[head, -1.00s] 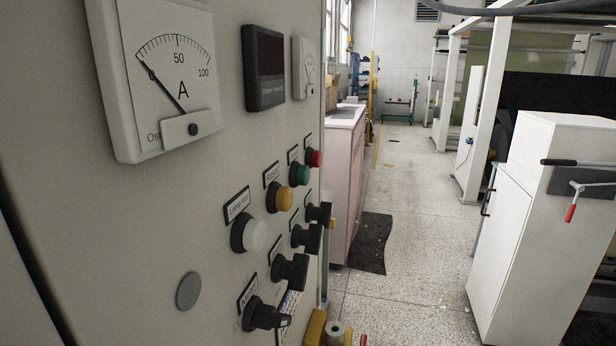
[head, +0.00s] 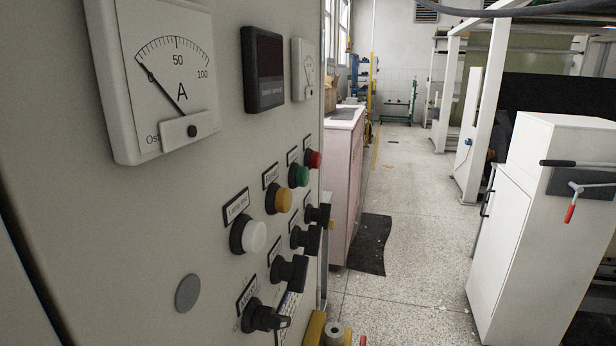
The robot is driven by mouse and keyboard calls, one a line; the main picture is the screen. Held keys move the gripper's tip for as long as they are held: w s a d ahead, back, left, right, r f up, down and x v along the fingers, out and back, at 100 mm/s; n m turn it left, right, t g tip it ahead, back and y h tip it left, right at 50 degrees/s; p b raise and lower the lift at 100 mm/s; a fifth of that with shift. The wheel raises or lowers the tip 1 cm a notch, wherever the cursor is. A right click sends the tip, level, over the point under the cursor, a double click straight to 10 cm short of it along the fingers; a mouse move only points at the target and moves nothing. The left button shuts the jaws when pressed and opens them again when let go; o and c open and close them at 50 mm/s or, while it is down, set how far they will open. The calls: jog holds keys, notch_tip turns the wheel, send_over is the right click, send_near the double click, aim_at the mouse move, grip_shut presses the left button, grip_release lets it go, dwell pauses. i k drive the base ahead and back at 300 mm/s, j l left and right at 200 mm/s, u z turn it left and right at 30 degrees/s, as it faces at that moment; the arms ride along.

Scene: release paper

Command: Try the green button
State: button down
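The green button (head: 301,176) is on the grey control panel (head: 130,240) at the left in the head view. It is a round cap in a black collar. It sits between the yellow button (head: 283,199) at its lower left and the red button (head: 313,159) at its upper right. A white button (head: 254,237) is at the lower end of the same row. Nothing touches the green button. My gripper is not in view.
Several black rotary switches (head: 268,318) stick out below the buttons. An ammeter (head: 160,80) and a dark display (head: 264,68) are above. A pink-sided cabinet (head: 343,190) stands beyond the panel. A white cabinet (head: 530,220) is at right. Speckled floor (head: 420,230) between them is clear.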

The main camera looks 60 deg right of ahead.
aim_at(302, 173)
jog(key=k+z, duration=0.15)
jog(key=z, duration=0.2)
jog(key=k+z, duration=0.2)
jog(key=z, duration=0.15)
jog(key=k+l+z, duration=0.1)
jog(key=z, duration=0.25)
